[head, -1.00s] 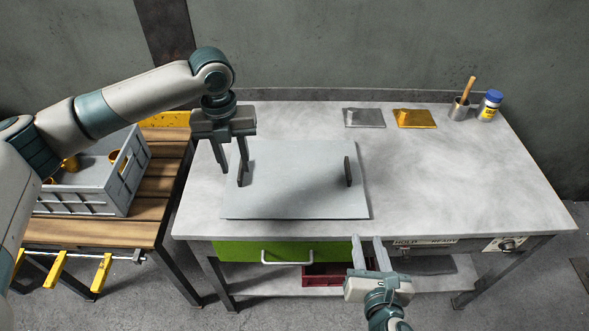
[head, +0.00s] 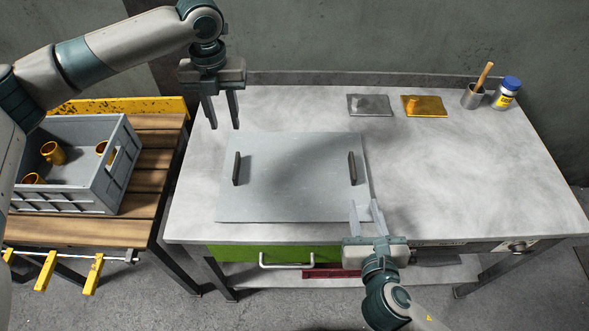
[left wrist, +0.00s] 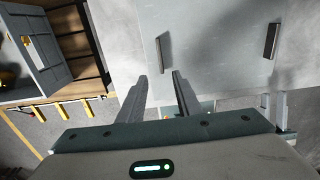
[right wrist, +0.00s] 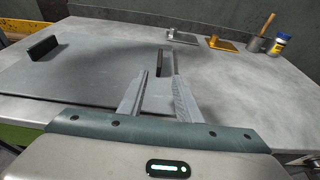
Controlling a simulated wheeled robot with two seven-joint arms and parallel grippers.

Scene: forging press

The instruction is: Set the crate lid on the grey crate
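The crate lid (head: 290,185) is a flat grey panel with two dark upright handles, lying on the workbench. The grey crate (head: 75,205) stands open at the left on a wooden-slatted table, with several yellow-orange parts inside; its end wall also shows in the left wrist view (left wrist: 42,60). My left gripper (head: 220,125) is open and empty, above the bench behind the lid's left handle (head: 237,168). My right gripper (head: 367,205) is open and empty, at the lid's front right corner, in front of the right handle (head: 352,168). The right wrist view shows that handle (right wrist: 161,62) just beyond its fingers.
Two small plates, one grey (head: 370,105) and one gold (head: 424,106), lie at the back of the bench. A cup with a wooden-handled tool (head: 473,97) and a blue-capped jar (head: 506,95) stand at the back right. The bench's right half is clear.

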